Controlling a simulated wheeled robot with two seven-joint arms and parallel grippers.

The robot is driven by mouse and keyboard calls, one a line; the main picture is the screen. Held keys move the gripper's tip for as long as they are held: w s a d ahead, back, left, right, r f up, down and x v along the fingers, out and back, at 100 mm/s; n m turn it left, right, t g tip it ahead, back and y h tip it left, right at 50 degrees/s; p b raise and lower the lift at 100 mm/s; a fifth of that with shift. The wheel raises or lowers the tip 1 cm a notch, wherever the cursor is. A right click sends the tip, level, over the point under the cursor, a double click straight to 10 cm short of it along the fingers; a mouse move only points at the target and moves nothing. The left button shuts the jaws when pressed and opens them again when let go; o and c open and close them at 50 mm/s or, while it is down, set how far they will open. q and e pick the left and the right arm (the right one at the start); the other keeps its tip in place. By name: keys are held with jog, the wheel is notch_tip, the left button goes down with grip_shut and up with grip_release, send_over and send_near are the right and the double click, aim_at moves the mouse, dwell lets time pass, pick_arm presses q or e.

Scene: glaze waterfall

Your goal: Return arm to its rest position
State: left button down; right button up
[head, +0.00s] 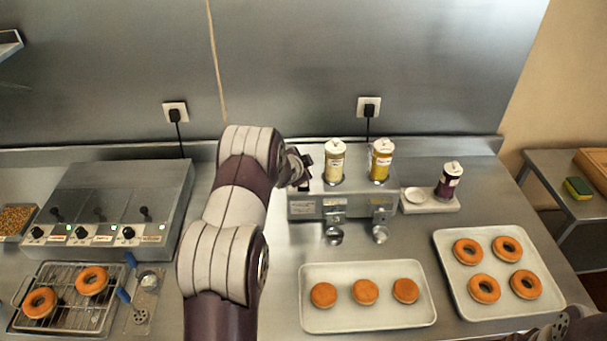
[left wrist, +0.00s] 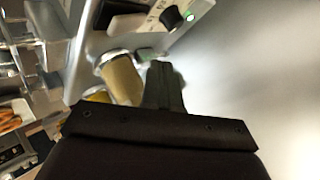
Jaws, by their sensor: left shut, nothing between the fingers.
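My left arm reaches up from the bottom of the head view. Its gripper (head: 301,168) is beside the left end of the steel dispenser (head: 304,207); I cannot tell whether it touches. In the left wrist view the fingers (left wrist: 164,88) are shut together with nothing between them. A yellow bottle (left wrist: 122,78) shows just beside them. Part of my right arm shows at the bottom right corner of the head view; its fingers are not visible.
Two bottles, pale (head: 334,163) and yellow (head: 381,161), stand in the dispenser. A purple bottle (head: 449,181) stands to its right. A tray (head: 367,323) of buns and a tray (head: 500,310) of ring doughnuts lie in front. A three-knob unit (head: 125,185) and a wire rack (head: 65,300) are left.

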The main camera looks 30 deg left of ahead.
pick_arm(q)
jog(key=shift+s+d+r+p, duration=0.1)
jog(key=shift+r+p, duration=0.2)
jog(key=shift+r, duration=0.35)
jog(key=shift+s+d+r+p, duration=0.1)
jog(key=shift+r+p, duration=0.15)
jog(key=shift+r, duration=0.35)
jog(key=shift+a, duration=0.1)
